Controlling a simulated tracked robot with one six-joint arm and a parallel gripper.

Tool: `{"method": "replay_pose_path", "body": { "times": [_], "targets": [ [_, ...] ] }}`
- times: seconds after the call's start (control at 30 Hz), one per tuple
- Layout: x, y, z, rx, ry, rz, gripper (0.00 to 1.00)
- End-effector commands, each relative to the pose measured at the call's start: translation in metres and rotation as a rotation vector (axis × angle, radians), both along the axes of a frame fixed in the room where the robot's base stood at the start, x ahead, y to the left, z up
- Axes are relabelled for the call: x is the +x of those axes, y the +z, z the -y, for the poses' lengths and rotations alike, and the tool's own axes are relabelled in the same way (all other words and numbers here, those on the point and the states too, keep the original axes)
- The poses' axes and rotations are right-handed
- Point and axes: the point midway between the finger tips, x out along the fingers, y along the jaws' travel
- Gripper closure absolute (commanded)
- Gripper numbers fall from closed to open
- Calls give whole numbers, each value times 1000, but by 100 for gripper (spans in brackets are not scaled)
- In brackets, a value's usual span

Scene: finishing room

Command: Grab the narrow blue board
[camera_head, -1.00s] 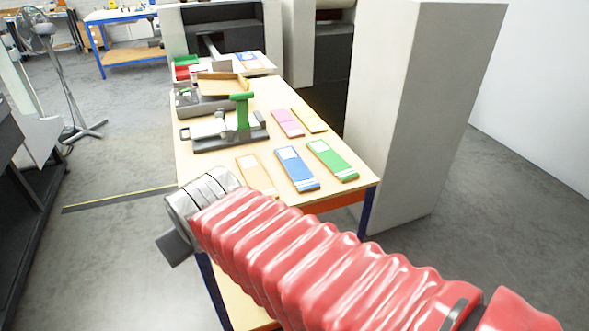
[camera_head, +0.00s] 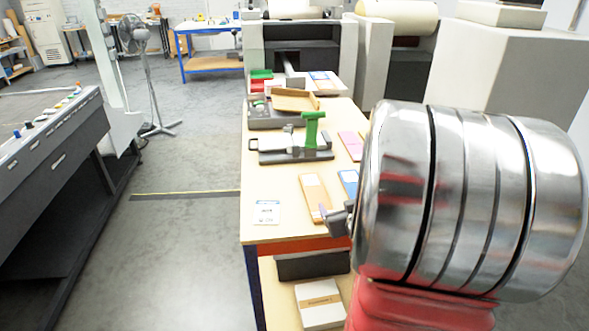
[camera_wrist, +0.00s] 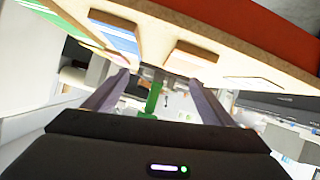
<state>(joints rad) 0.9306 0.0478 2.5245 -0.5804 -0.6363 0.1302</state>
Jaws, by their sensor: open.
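The blue board (camera_head: 348,180) lies flat on the wooden table, partly hidden behind my wrist in the head view. In the wrist view, which is tilted and nearly upside down, the blue board (camera_wrist: 115,38) shows near the table edge, above and left of the fingers. My gripper (camera_wrist: 158,80) is open, with nothing between its fingers. In the head view my gripper (camera_head: 336,218) is mostly hidden by the wrist; a fingertip shows by the table's front edge, close to the tan board (camera_head: 313,196). It is apart from the blue board.
A white card (camera_head: 267,212) lies left of the tan board. A pink board (camera_head: 351,144) lies farther back. A grey device with a green upright (camera_head: 312,130) and an open tan box (camera_head: 295,100) stand behind. A green board (camera_wrist: 62,16) shows in the wrist view.

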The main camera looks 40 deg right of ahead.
Motion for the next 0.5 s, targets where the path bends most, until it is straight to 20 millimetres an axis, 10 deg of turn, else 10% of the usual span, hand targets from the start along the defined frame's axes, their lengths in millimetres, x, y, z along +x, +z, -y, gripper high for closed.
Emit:
{"method": "replay_pose_path", "body": {
  "times": [0.5],
  "targets": [
    [-70,-35,56,21,-27,290,23]
  ]
}}
